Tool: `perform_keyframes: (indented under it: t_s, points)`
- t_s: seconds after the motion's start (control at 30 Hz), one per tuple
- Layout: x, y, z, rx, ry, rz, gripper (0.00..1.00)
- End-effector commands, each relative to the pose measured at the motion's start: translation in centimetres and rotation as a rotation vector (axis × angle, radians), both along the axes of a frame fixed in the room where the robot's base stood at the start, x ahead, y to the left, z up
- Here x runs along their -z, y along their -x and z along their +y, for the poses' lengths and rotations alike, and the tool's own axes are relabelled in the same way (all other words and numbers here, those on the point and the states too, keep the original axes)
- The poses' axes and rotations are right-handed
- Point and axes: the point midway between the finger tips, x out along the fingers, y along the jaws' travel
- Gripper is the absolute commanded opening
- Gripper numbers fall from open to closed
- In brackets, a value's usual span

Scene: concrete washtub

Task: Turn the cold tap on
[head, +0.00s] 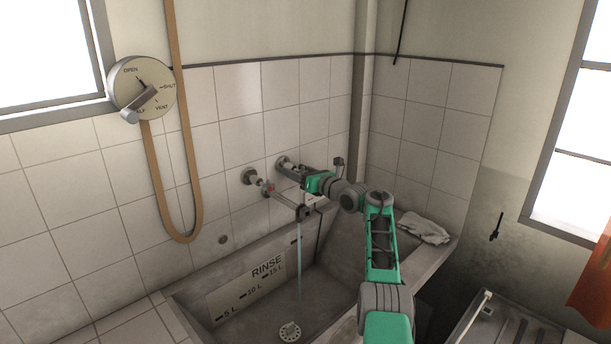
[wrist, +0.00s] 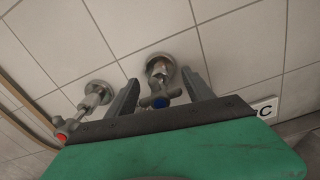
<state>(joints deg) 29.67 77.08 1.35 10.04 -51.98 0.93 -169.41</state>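The cold tap shows in the wrist view as a cross handle with a blue centre (wrist: 160,101) on a round wall flange. My gripper (wrist: 163,82) has one finger on each side of this handle, apart, with the handle between them. Whether the fingers touch it I cannot tell. In the head view my gripper (head: 291,170) is at the wall, largely covering the cold tap. The red-marked tap (head: 268,190) is to its left. The spout (head: 304,212) reaches out below, with a thin pale-blue stream (head: 299,262) running down into the washtub.
The concrete washtub (head: 190,300) has a drain (head: 290,331) and a RINSE level plate (head: 245,288). A tan hose (head: 190,150) hangs beside a vent dial (head: 143,87) on the left. A white cloth (head: 423,228) lies on the right ledge. A "C" label (wrist: 264,107) is right of the cold tap.

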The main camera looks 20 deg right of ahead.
Motion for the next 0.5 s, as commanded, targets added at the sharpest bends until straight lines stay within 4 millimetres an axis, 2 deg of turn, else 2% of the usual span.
perform_keyframes:
  t_s: [0.07,0.5]
  points:
    - [0.04,-0.01,-0.01,0.0,-0.001,0.0,0.68]
    - [0.6,0.5,-0.32,0.0,-0.002,-0.001,0.68]
